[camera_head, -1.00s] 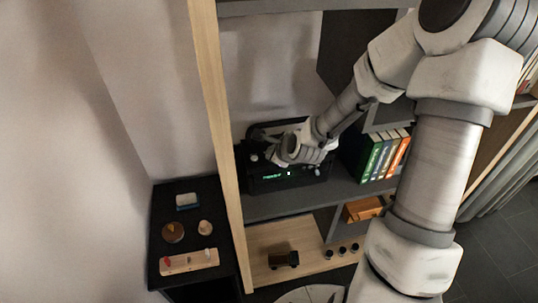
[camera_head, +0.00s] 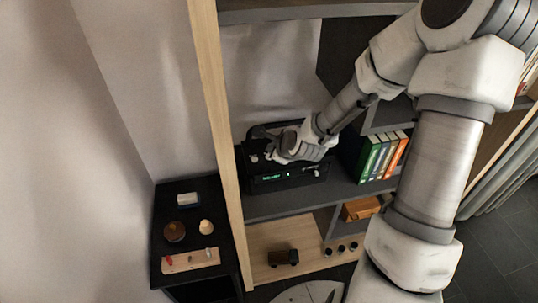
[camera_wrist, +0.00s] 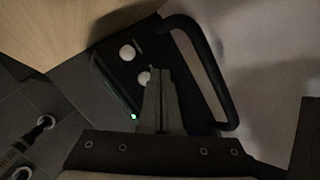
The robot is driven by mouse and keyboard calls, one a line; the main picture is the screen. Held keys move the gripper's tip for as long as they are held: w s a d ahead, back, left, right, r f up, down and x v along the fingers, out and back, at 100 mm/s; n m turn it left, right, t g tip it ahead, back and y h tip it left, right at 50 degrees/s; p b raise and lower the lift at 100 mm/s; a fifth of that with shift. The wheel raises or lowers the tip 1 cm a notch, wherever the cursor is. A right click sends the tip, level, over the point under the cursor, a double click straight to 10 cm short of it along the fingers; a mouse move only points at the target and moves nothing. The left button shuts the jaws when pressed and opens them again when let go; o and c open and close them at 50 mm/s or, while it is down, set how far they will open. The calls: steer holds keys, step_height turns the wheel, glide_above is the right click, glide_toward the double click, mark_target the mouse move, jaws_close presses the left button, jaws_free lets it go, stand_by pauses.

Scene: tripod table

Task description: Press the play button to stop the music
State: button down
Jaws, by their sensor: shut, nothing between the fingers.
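A black radio (camera_head: 288,183) with a carry handle stands on the grey shelf, and its display glows green in the head view. In the wrist view, the radio's top (camera_wrist: 112,66) shows two round white knobs or buttons, one (camera_wrist: 127,53) clear of my gripper and one (camera_wrist: 144,78) right beside the fingertips. My gripper (camera_wrist: 156,72) is shut and empty, with its tips over the radio's top. I cannot tell whether they touch it. In the head view, my gripper (camera_head: 272,156) comes from the right and hides part of the radio's top. No button's marking can be read.
The radio's handle (camera_wrist: 217,75) arches close to my fingers. A wooden shelf upright (camera_head: 222,140) stands left of the radio. Several books (camera_head: 384,156) stand to its right. A low black table (camera_head: 222,230) with small objects is at the lower left.

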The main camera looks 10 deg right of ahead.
mark_target(272, 161)
step_height(272, 161, up, 5)
steer(key=p, duration=0.4)
steer(key=shift+f, duration=0.1)
stand_by(0.6)
steer(key=s+a+r+n+g+h+p, duration=0.1)
steer(key=s+a+r+n+g+p, duration=0.15)
steer(key=s+r+n, duration=0.55)
steer(key=s+a+r+n+g+p, duration=0.1)
steer(key=s+r+n+g+p, duration=0.15)
steer(key=s+r+n, duration=0.6)
steer(key=s+d+r+n+t+b, duration=0.1)
steer(key=s+d+r+n+b, duration=0.2)
steer(key=s+n, duration=0.5)
step_height(272, 161, up, 3)
steer(key=shift+s+f+t+h+b, duration=0.1)
steer(key=shift+s+t+h+b, duration=0.3)
steer(key=shift+s, duration=0.3)
steer(key=shift+d, duration=0.1)
